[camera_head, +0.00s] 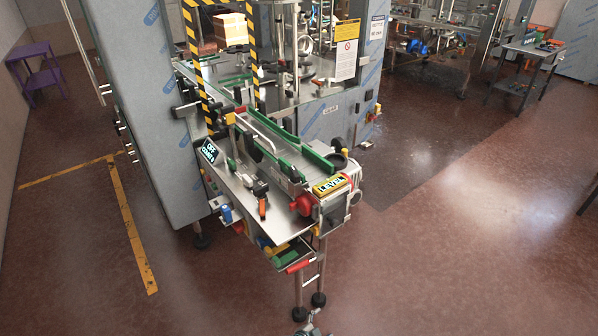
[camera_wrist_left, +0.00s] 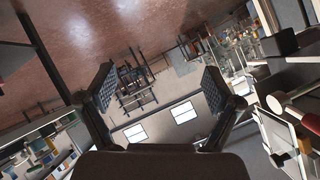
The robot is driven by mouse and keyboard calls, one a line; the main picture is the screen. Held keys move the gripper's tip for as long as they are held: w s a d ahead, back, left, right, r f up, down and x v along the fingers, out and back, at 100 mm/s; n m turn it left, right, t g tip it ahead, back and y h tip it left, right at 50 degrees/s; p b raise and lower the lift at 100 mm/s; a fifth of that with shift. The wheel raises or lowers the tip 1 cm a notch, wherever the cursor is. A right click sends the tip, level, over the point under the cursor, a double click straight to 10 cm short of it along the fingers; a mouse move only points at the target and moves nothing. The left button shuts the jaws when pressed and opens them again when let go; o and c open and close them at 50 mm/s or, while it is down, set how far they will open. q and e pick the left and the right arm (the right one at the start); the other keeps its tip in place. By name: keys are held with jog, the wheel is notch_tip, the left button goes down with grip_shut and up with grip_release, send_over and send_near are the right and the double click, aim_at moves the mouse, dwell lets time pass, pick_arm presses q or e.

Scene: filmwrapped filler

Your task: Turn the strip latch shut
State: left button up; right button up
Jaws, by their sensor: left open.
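I cannot make out for certain which part is the strip latch. The filler machine's conveyor end (camera_head: 240,190) stands in the middle of the head view. A small orange-handled part (camera_head: 262,207) sits on its metal plate, and a red round knob (camera_head: 304,205) is at its right end, beside a yellow "LEVEL" label (camera_head: 331,184). My left gripper (camera_wrist_left: 160,90) is open in the left wrist view, its two padded fingers wide apart with nothing between them. No latch shows between the fingers. A small grey metal part at the bottom edge of the head view is too cut off to identify.
A tall film-wrapped cabinet (camera_head: 160,110) stands left of the conveyor. A tool cart (camera_head: 530,58) is at the far right. The red-brown floor (camera_head: 440,260) is clear to the right.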

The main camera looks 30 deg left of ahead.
pick_arm(q)
jog(key=w+d+r+m+t+h+p, duration=0.1)
jog(key=w+d+r+m+t+h, duration=0.2)
jog(key=r, duration=0.9)
jog(key=w+d+r+m+h, duration=0.2)
jog(key=w+r+m+h, duration=0.3)
jog(key=r, duration=0.6)
jog(key=w+d+r+m+t+h+p, duration=0.1)
jog(key=w+d+r+m+t+h, duration=0.25)
jog(key=r, duration=0.85)
jog(key=s+d+r+m+g+h, duration=0.2)
jog(key=d+r+m+g+h, duration=0.4)
jog(key=r+m, duration=0.45)
jog(key=s+d+r+m+g+y+p, duration=0.2)
jog(key=s+r+m+g, duration=1.1)
jog(key=m+g, duration=0.3)
jog(key=shift+s+m+p, duration=0.15)
jog(key=shift+m+p, duration=0.15)
jog(key=shift+m, duration=1.2)
pick_arm(e)
jog(key=shift+w+a+r, duration=0.15)
jog(key=shift+a+r, duration=0.05)
jog(key=shift+r, duration=1.1)
jog(key=shift+w+a+r, duration=0.15)
jog(key=shift+r, duration=1.15)
